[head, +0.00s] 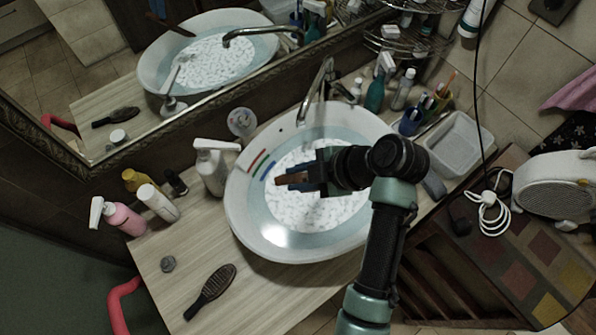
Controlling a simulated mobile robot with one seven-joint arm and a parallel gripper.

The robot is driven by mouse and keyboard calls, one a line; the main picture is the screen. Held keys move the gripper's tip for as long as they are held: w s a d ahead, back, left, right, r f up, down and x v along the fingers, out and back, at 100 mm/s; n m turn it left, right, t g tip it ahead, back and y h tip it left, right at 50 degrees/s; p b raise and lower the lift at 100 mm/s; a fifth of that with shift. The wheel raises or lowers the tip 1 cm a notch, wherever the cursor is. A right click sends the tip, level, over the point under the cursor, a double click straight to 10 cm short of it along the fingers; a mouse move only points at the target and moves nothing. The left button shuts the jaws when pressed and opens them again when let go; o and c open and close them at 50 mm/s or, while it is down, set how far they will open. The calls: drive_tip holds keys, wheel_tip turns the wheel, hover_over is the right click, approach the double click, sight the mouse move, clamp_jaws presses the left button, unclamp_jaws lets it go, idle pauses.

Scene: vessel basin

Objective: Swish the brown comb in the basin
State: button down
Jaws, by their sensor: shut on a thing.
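The white oval basin (234,205) stands on the wooden counter and holds pale water with a white speckled patch in the middle. My gripper (296,179) is over the left-middle part of the basin, pointing left. It is shut on a narrow brown piece, the brown comb (281,182), whose end sticks out to the left of the fingers. The rest of the comb is hidden by the fingers. I cannot tell whether the comb touches the water.
A metal tap (318,88) rises behind the basin. A white pump bottle (211,165) stands close to its left rim. A dark hairbrush (211,291) lies on the counter at front left. A mirror runs behind.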

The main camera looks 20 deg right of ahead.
wheel_tip(320, 180, down, 12)
drive_tip(key=b, duration=0.9)
drive_tip(key=shift+r, duration=0.1)
drive_tip(key=shift+d, duration=0.15)
drive_tip(key=shift+w+d+b, duration=0.2)
drive_tip(key=shift+d+b, duration=0.25)
drive_tip(key=shift+a, duration=0.1)
drive_tip(key=shift+s+a, duration=0.25)
drive_tip(key=shift+a, duration=0.25)
drive_tip(key=shift+w+d, duration=0.1)
drive_tip(key=shift+d, duration=0.1)
drive_tip(key=shift+w+d, duration=0.15)
drive_tip(key=shift+d, duration=0.25)
drive_tip(key=shift+a, duration=0.15)
idle(0.4)
